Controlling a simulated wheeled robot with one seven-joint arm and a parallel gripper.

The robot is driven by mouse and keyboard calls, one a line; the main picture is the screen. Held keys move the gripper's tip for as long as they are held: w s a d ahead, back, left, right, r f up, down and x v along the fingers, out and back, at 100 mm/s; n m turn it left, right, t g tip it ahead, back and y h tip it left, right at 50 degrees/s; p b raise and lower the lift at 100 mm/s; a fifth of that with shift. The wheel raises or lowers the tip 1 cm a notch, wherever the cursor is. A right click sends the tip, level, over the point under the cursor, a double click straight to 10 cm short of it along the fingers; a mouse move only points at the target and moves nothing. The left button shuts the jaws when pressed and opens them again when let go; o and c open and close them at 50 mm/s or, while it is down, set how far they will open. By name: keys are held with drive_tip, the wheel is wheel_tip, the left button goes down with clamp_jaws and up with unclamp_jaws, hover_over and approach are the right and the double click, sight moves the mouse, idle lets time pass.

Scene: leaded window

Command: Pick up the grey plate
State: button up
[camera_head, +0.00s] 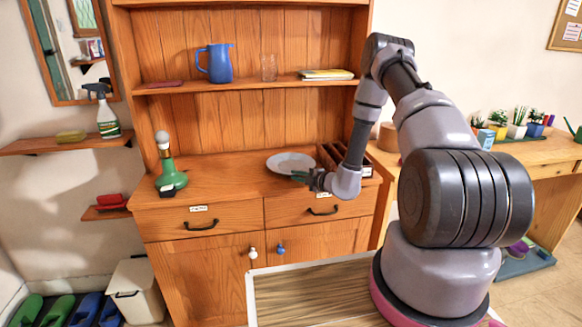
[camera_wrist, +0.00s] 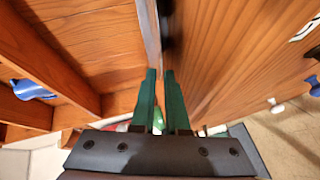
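The grey plate (camera_head: 291,162) rests on the wooden counter of the hutch, right of its middle. My gripper (camera_head: 301,177) is at the plate's front right rim, low over the counter. In the wrist view my gripper's two green fingers (camera_wrist: 160,72) are close together with a narrow gap between them. A pale edge, which looks like the plate (camera_wrist: 148,28) seen edge-on, runs down to the fingertips. I cannot tell whether the fingers touch or clamp the rim.
A green lamp base (camera_head: 170,174) stands on the counter's left. A wooden divided box (camera_head: 331,156) is just right of the plate. The shelf above holds a blue pitcher (camera_head: 216,64) and a glass (camera_head: 269,68). The counter between lamp and plate is clear.

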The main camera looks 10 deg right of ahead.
drive_tip(key=shift+x, duration=1.15)
clamp_jaws()
idle(0.7)
